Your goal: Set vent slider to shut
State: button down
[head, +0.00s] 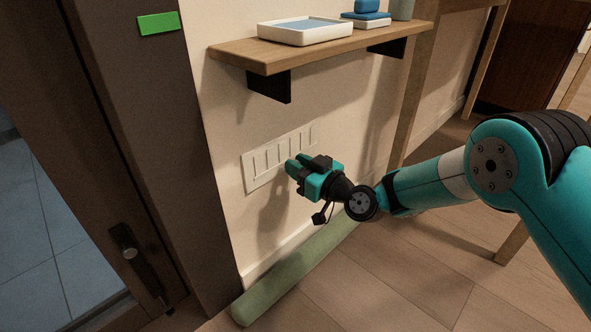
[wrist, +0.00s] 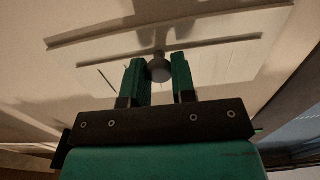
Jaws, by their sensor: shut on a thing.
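The white vent (head: 262,158) is set low in the cream wall under the shelf, with several upright slots. My gripper (head: 292,166) is at the right part of the vent, with its fingers toward the wall. In the wrist view the vent plate (wrist: 225,62) spans the top. A small round grey slider knob (wrist: 159,67) sits between the two teal fingertips, and my gripper (wrist: 159,78) is shut on it. In the head view the knob is hidden behind the gripper. I cannot tell the slider's setting.
A wooden shelf (head: 335,46) with a white tray (head: 304,29) and blue items juts out above the vent. A green rolled object (head: 296,268) lies along the wall's foot. A dark door frame (head: 150,120) stands left. A wooden table leg (head: 412,90) is right.

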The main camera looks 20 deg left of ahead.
jog(key=c, duration=1)
grip_release()
jog(key=shift+w+d, duration=0.25)
jog(key=shift+w, duration=0.1)
jog(key=shift+o, duration=0.2)
jog(key=shift+s, duration=0.1)
jog(key=shift+a, duration=0.1)
jog(key=b+v, duration=0.7)
jog(key=v, duration=1)
jog(key=shift+b, duration=0.3)
jog(key=shift+s, duration=0.15)
